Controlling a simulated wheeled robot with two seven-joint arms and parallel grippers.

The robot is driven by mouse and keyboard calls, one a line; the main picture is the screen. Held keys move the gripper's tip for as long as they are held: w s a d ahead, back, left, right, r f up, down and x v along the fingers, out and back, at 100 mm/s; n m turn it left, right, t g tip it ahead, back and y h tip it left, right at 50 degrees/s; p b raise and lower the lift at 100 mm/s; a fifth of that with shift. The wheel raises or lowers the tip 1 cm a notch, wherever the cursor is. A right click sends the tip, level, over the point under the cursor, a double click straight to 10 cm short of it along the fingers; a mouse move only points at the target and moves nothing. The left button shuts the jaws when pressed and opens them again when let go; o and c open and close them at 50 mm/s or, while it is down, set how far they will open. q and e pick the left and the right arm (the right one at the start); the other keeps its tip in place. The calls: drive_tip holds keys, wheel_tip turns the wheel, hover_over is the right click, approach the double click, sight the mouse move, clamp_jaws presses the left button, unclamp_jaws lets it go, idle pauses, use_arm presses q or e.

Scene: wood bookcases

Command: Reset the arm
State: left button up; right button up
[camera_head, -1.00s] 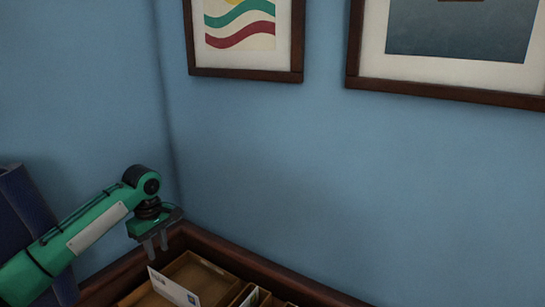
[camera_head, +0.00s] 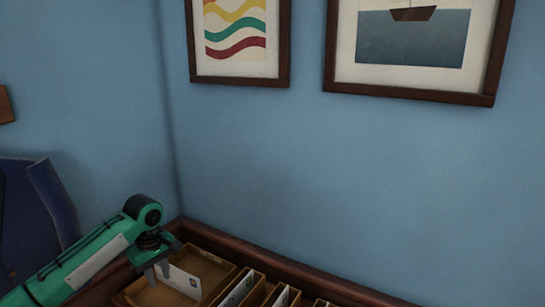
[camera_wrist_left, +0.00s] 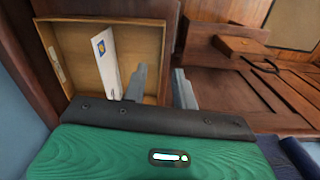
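My left gripper (camera_head: 158,270) hangs at the end of the green arm over the left compartment of a wooden tray (camera_head: 232,282). Its two grey fingers are apart with nothing between them, which also shows in the left wrist view (camera_wrist_left: 160,85). A white envelope (camera_head: 182,281) with a small stamp stands tilted in that compartment, right beside the fingers. In the left wrist view the envelope (camera_wrist_left: 106,62) lies just left of the left finger; I cannot tell whether they touch. My right gripper is in neither view.
Slots to the right hold more envelopes (camera_head: 284,297). A dark wooden rim (camera_head: 270,264) runs along the blue wall behind. Two framed pictures (camera_head: 236,82) (camera_head: 410,93) hang above. A dark blue coat-like thing (camera_head: 30,215) is at the left. In the wrist view, wooden furniture (camera_wrist_left: 240,75) fills the right.

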use_arm(q)
drive_tip(key=s+d+f+m+t+h, duration=0.2)
drive_tip(key=s+d+f+m, duration=0.7)
drive_tip(key=s+d+f, duration=0.7)
drive_tip(key=s+a+f+m+t+y, duration=0.15)
drive_tip(key=s+a, duration=0.35)
drive_tip(key=s, duration=0.7)
drive_tip(key=s+a+m, duration=0.2)
drive_tip(key=s+a, duration=0.2)
drive_tip(key=s, duration=0.7)
wheel_tip(320, 180, down, 30)
drive_tip(key=g, duration=0.1)
drive_tip(key=s+a+f, duration=0.1)
drive_tip(key=s+f, duration=0.8)
drive_tip(key=f, duration=0.1)
drive_tip(key=s+a+f+g, duration=0.1)
drive_tip(key=s+a+f, duration=0.1)
drive_tip(key=s+f, duration=0.8)
drive_tip(key=shift+s+a+f+m, duration=0.3)
drive_tip(key=shift+f+m, duration=0.05)
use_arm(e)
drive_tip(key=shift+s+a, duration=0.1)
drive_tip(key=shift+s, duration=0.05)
use_arm(q)
drive_tip(key=shift+g+y, duration=0.25)
